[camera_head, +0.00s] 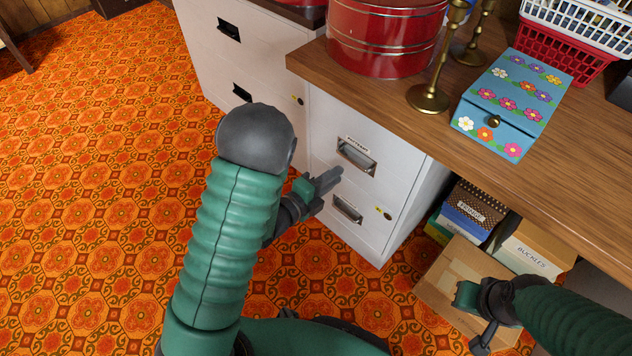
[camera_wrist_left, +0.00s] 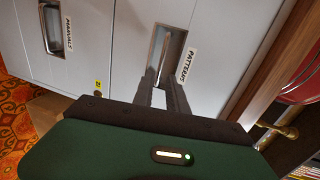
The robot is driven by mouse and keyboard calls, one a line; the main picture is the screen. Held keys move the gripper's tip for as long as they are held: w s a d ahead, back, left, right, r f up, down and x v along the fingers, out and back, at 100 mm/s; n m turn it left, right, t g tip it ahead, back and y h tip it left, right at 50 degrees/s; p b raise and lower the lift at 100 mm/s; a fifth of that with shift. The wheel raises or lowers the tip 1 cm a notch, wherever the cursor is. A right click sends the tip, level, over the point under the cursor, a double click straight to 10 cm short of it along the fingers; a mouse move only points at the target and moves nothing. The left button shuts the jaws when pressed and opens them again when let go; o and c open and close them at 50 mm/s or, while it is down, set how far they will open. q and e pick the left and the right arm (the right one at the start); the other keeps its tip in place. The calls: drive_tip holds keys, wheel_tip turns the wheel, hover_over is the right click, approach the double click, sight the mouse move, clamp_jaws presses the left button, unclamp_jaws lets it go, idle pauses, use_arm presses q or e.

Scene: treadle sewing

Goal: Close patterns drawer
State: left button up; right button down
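The patterns drawer (camera_head: 352,145) is the upper drawer of the white cabinet under the desk. Its front looks flush with the cabinet, though a small gap cannot be ruled out. Its metal handle (camera_head: 357,156) sits in a recess below the label; the wrist view shows the handle (camera_wrist_left: 158,48) beside the "PATTERNS" label (camera_wrist_left: 186,65). My left gripper (camera_head: 335,178) is just below and in front of this handle. In the wrist view its two fingers (camera_wrist_left: 164,78) are apart with white drawer front showing between them. My right gripper (camera_head: 474,322) is low at the right, over a cardboard box.
The lower drawer (camera_head: 347,209) looks closed. Another white cabinet (camera_head: 243,60) stands to the left. The wooden desk top (camera_head: 400,105) overhangs and carries a red tin (camera_head: 385,40), brass candlesticks (camera_head: 428,98) and a blue flowered box (camera_head: 515,95). Labelled boxes (camera_head: 530,255) stand below. Carpet at left is clear.

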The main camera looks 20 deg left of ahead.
use_arm(q)
drive_tip(key=p+v, duration=0.6)
drive_tip(key=v, duration=0.1)
drive_tip(key=shift+s, duration=0.3)
drive_tip(key=shift+a, duration=0.1)
